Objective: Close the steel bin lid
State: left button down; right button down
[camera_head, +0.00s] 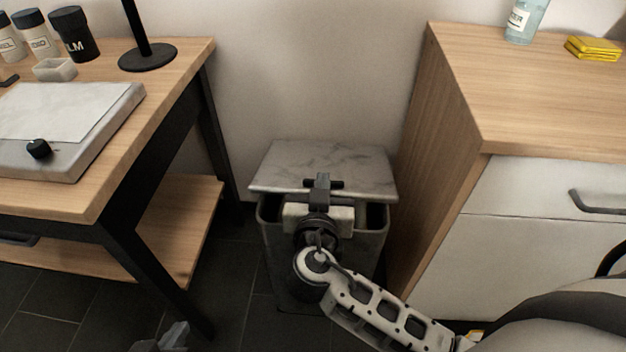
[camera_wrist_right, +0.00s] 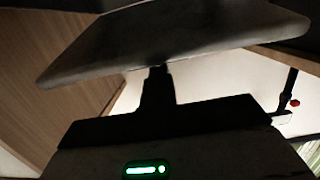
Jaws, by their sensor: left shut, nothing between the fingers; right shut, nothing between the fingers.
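The steel bin (camera_head: 378,250) stands on the floor between the wooden table and the cabinet. Its grey mottled lid (camera_head: 290,163) is raised over the back of the bin, and the dark opening shows in front of it. My right gripper (camera_head: 322,183) is shut and empty over the bin opening, at the lid's front edge. In the right wrist view the lid (camera_wrist_right: 190,38) spans the top, with the shut fingertips (camera_wrist_right: 158,72) at its lower edge; I cannot tell whether they touch. My left gripper (camera_head: 172,338) shows only partly at the bottom edge, low and left, shut and empty.
The wooden table (camera_head: 175,85) at left holds a scale (camera_head: 70,150), jars and a black stand (camera_head: 148,56). The wooden cabinet (camera_head: 450,120) stands close to the bin's right side, with a bottle (camera_head: 524,22) and yellow sponges (camera_head: 593,48) on top. Floor shows left of the bin.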

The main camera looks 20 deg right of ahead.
pick_arm(q)
jog(key=f, duration=0.1)
jog(key=f+b, duration=0.1)
jog(key=shift+w+d+f, duration=0.15)
jog(key=shift+d+f, duration=0.2)
dwell(0.4)
